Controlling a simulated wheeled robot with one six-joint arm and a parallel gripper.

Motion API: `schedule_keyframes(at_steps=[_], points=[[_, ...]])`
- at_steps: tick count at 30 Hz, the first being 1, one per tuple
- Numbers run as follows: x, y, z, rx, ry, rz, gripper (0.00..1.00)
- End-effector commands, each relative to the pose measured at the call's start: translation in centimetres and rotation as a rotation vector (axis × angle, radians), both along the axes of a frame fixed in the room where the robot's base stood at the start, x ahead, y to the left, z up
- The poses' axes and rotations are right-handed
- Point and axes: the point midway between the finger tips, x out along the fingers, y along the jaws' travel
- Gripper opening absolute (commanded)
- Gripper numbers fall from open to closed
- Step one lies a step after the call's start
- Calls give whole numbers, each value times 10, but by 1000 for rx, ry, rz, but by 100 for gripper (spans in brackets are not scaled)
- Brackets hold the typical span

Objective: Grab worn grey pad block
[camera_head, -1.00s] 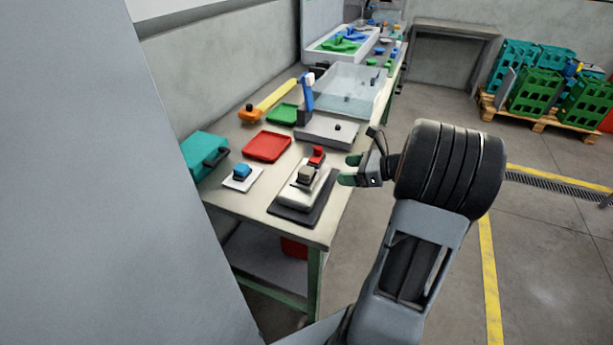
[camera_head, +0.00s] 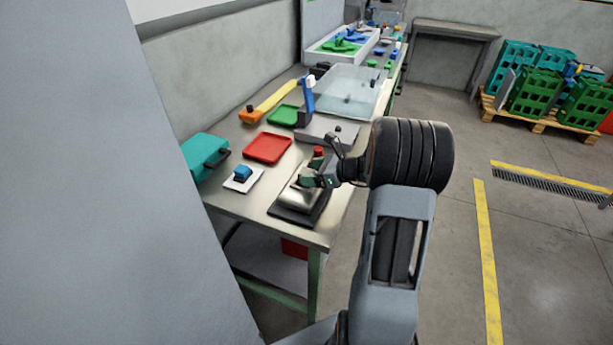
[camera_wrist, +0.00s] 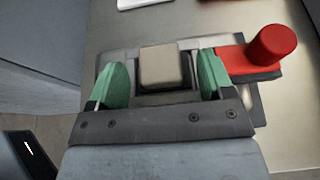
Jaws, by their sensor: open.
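The worn grey pad block (camera_wrist: 159,67) shows in the wrist view as a beige-grey block on a dark base, sitting on a metal fixture. My gripper (camera_wrist: 158,84) is open, with one green finger on each side of the block and a visible gap on both sides. In the head view my gripper (camera_head: 309,178) is over the fixture (camera_head: 290,203) near the table's front edge, and it hides the block there. A red clamp with a round knob (camera_wrist: 270,48) stands on the fixture just right of my right finger.
A blue block on a white plate (camera_head: 242,178), a red tray (camera_head: 267,148) and a teal case (camera_head: 203,155) lie to the left. A green tray (camera_head: 284,115) and a grey plate with a knob (camera_head: 328,133) are behind.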

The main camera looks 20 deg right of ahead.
Motion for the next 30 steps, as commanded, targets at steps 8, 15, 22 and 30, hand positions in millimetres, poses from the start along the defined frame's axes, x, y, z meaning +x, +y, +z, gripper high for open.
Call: schedule_keyframes(at_steps=[8,15,22,30], points=[[4,4,-2,1,1,0,74],[4,3,-2,0,0,0,57],[4,3,-2,0,0,0,40],[4,3,1,-1,-2,1,40]])
